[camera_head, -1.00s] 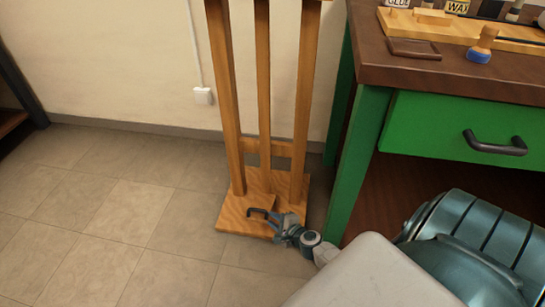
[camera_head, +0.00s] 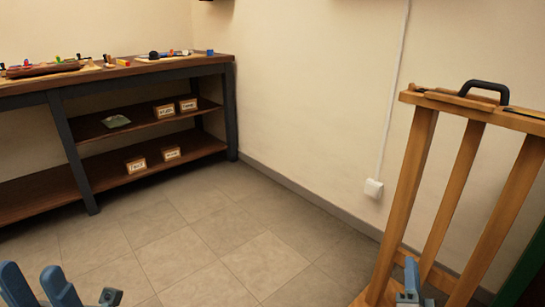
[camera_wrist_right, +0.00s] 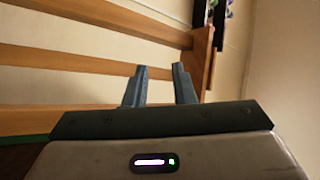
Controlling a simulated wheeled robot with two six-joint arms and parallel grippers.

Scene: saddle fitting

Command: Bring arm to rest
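My left gripper (camera_head: 38,285) is at the bottom left corner of the head view, with two blue fingers spread apart and nothing between them. My right gripper (camera_head: 409,280) is low in front of the wooden stand's legs in the head view. In the right wrist view its two fingers (camera_wrist_right: 160,88) point up with an empty gap between them. The wooden stand (camera_head: 404,205) stands at the right, its wooden bars also crossing the right wrist view. Most of both arms is out of view.
A black handle (camera_head: 485,92) sits on top of the stand. A workbench with shelves (camera_head: 150,72) along the left wall carries small items and labelled boxes. A white outlet (camera_head: 373,188) is on the wall. The tiled floor (camera_head: 220,250) between bench and stand is clear.

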